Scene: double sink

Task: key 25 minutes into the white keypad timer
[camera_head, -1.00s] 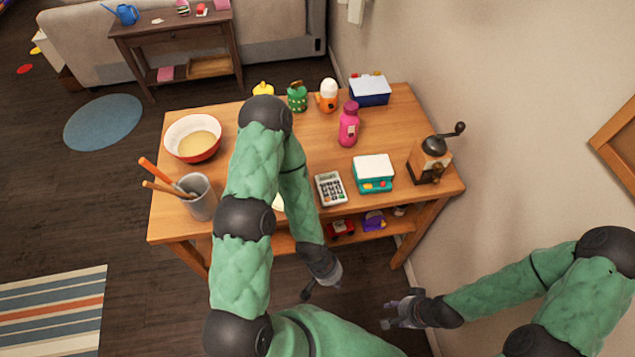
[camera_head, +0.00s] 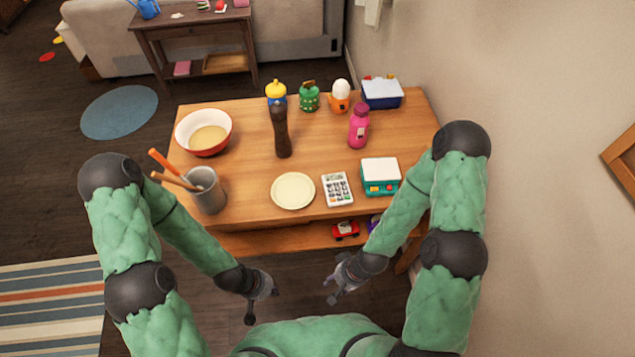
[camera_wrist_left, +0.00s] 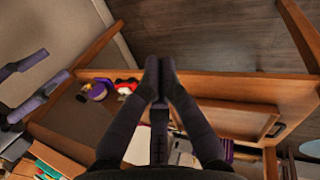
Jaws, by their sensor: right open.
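The white keypad timer (camera_head: 337,189) lies near the front edge of the wooden table, keys facing up, between a cream plate and a teal scale. Its display is at the far end; I cannot read it. My left gripper (camera_head: 262,298) hangs in front of the table, below and left of the timer, touching nothing. In the left wrist view its two fingers (camera_wrist_left: 159,68) meet at the tips with nothing between them. My right gripper (camera_head: 334,286) is open and empty in front of the table, below the timer. It also shows at the left of the left wrist view (camera_wrist_left: 22,88).
The cream plate (camera_head: 293,191) and teal scale (camera_head: 380,177) flank the timer closely. A dark pepper mill (camera_head: 281,132), pink bottle (camera_head: 358,127), bowl (camera_head: 203,132) and utensil cup (camera_head: 208,190) stand around. A red toy car (camera_head: 345,230) sits on the lower shelf.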

